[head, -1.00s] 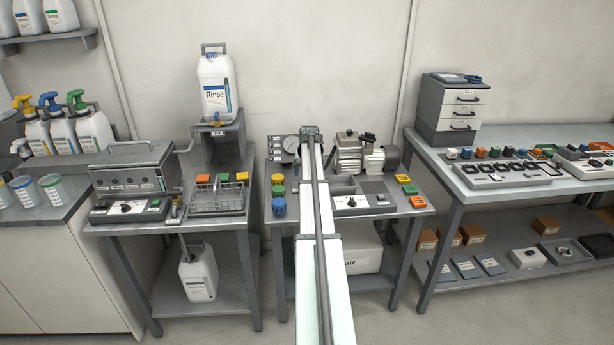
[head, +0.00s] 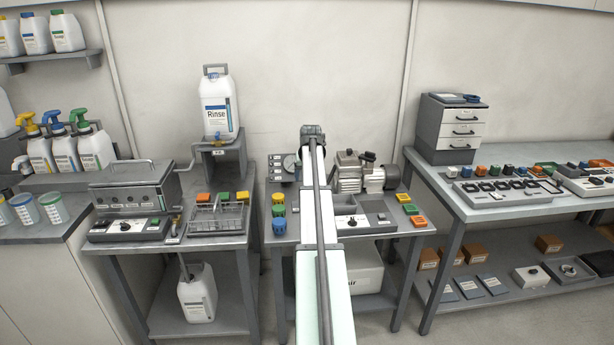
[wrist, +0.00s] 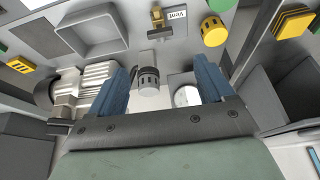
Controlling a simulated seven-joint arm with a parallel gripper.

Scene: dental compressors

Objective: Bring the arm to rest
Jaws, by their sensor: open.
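My arm reaches from the bottom of the head view over the middle bench (head: 375,228). Its far end hides the fingers there. In the wrist view my gripper (wrist: 165,85) is open, its two blue fingers wide apart with nothing held between them. A grey ribbed knob (wrist: 148,80) and a round white gauge face (wrist: 187,96) show in the gap beyond the fingers. I cannot tell how far they are from the fingertips. A silver finned compressor (head: 348,172) stands on the bench just right of the arm's end; its motor also shows left of the fingers in the wrist view (wrist: 85,92).
Yellow, green and blue knobs (head: 278,210) stand left of my arm. Colored square pieces (head: 411,209) lie on the bench's right side. A Rinse jug (head: 216,105) stands on a raised stand at left. A drawer unit (head: 452,130) is on the right bench.

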